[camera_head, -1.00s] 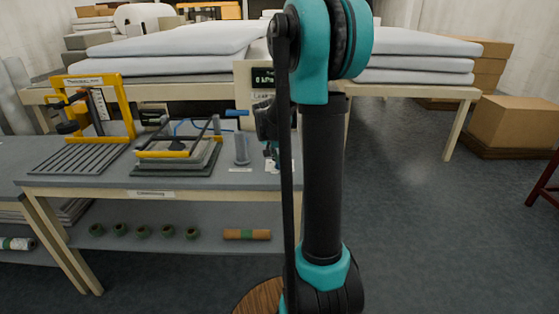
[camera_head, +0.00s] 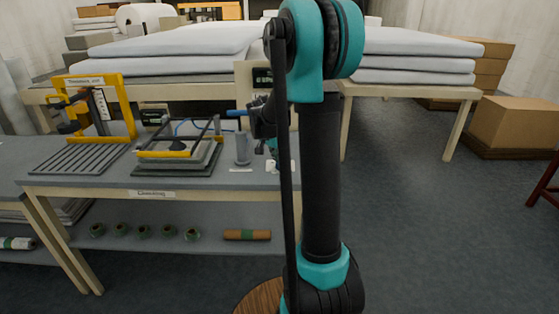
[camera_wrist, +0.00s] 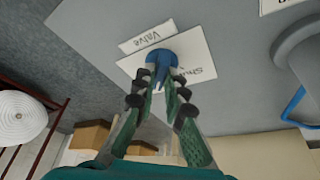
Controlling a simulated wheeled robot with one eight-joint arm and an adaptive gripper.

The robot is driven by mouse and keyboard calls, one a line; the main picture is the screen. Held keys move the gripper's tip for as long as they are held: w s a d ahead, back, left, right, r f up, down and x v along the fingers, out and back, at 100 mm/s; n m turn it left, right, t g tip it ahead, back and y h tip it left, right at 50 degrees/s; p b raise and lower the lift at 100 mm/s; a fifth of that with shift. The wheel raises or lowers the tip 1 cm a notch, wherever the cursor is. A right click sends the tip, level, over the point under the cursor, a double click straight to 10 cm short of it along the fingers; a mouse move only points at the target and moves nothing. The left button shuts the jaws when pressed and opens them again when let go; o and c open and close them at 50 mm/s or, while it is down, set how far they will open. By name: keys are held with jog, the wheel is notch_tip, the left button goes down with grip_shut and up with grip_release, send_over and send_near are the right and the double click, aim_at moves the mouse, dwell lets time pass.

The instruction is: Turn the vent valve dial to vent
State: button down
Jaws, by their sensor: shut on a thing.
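The vent valve dial (camera_wrist: 161,60) is a small blue knob on a white plate (camera_wrist: 198,52) in the wrist view. The plate shows a partly covered word that looks like "Shut", and a label strip (camera_wrist: 147,36) beside it reads "Valve". My gripper (camera_wrist: 163,78) has its green-padded fingers on both sides of the blue knob and is shut on it. The rest of the plate's lettering is hidden, and I cannot tell which mark the knob points to. In the head view my arm hides the dial.
The grey bench (camera_head: 75,182) holds a yellow-framed press (camera_head: 100,110), a second framed fixture (camera_head: 178,150) and a grey cylinder (camera_head: 242,150) left of my arm. A lower shelf carries green rolls and a brown roll (camera_head: 246,234). Open floor (camera_head: 430,230) lies to the right.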

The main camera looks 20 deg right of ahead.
jog(key=c, duration=1.6)
grip_release()
jog(key=v, duration=1.2)
jog(key=shift+s, duration=0.1)
jog(key=s+a+f+n+y, duration=0.1)
jog(key=s+f+n, duration=0.3)
jog(key=s+f, duration=0.2)
jog(key=s+a+f+n+t+y, duration=0.1)
jog(key=s+f+n, duration=0.3)
jog(key=s, duration=0.7)
jog(key=s+a+f+n+t+y, duration=0.1)
jog(key=s+a+f+n, duration=0.2)
jog(key=s+f, duration=0.4)
jog(key=shift+s+f+n+y, duration=0.3)
jog(key=shift+s+n+y, duration=0.1)
jog(key=shift+s, duration=0.45)
